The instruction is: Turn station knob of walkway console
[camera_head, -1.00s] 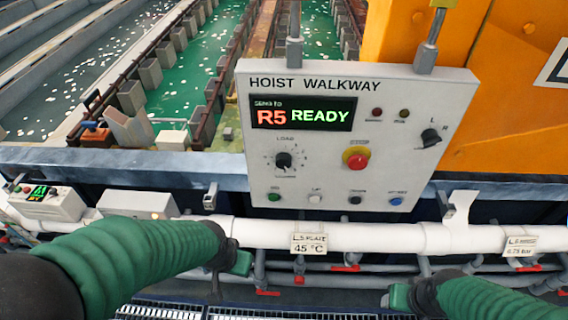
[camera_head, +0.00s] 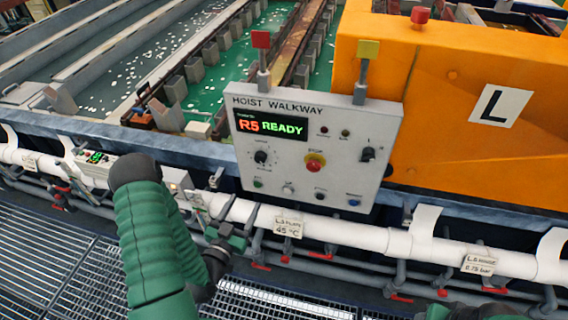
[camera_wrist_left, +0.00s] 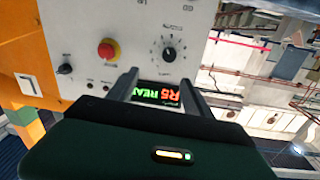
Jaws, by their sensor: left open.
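The walkway console (camera_head: 290,190) is a light grey panel headed HOIST WALKWAY. Its display (camera_head: 271,127) reads R5 READY. A black round knob (camera_head: 261,157) with a ring of marks sits below the display's left part; its small label is unreadable. A second black knob (camera_head: 367,154), marked L and R, is at the right. My left gripper (camera_head: 233,222) is open and empty, below and in front of the console's lower left. In the left wrist view the panel is upside down; the ringed knob (camera_wrist_left: 170,55) shows above the display, beyond the open fingers (camera_wrist_left: 157,72).
A red mushroom button (camera_head: 314,164) sits between the knobs, with several small buttons along the panel's bottom. A white pipe (camera_head: 345,237) with tags runs below the console. An orange housing (camera_head: 440,130) stands at right. Only a sliver of my right arm shows at the bottom edge.

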